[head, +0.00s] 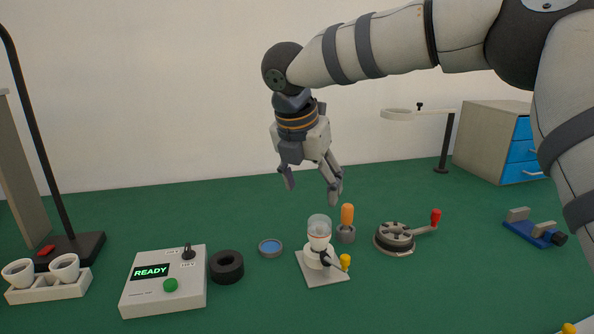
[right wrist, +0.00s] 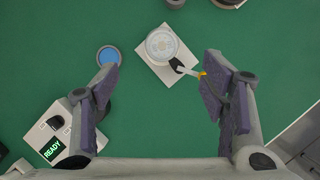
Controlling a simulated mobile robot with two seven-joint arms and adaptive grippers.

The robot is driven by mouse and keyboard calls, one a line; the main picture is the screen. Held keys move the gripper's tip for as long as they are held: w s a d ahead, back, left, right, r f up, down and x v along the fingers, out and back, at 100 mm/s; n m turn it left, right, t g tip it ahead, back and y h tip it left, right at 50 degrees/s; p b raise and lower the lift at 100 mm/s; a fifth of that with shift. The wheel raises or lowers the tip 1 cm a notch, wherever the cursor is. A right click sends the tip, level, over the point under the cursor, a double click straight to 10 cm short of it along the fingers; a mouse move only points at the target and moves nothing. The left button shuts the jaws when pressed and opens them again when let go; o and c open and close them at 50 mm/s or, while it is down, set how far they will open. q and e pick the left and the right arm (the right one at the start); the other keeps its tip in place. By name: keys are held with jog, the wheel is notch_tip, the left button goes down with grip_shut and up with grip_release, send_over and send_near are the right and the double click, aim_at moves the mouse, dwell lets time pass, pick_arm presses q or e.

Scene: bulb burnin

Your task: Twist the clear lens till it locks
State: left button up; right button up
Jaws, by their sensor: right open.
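The clear lens (head: 319,225) sits on top of a small white fixture (head: 318,255) on a square light plate (head: 325,279), with a dark clamp and yellow knob at its side. In the right wrist view the lens (right wrist: 161,43) appears as a round clear disc, ahead of and between the finger lines. My right gripper (head: 313,188) is open and empty, pointing down above the lens and apart from it. Its two fingers also show spread wide in the right wrist view (right wrist: 162,88). Whether the lens is locked cannot be told. My left gripper is out of view.
A control box (head: 165,285) reading READY, a black ring (head: 227,267) and a blue-topped disc (head: 270,248) are left of the fixture. An orange-handled tool (head: 347,217) stands close behind right. A round device with a red-knobbed crank (head: 396,238) is farther right.

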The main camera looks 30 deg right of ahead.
aim_at(319, 220)
jog(key=x, duration=1)
jog(key=shift+s+d+f+b, duration=0.1)
jog(key=shift+s+f+b, duration=0.05)
jog(key=shift+f+b, duration=0.2)
jog(key=c, duration=1.2)
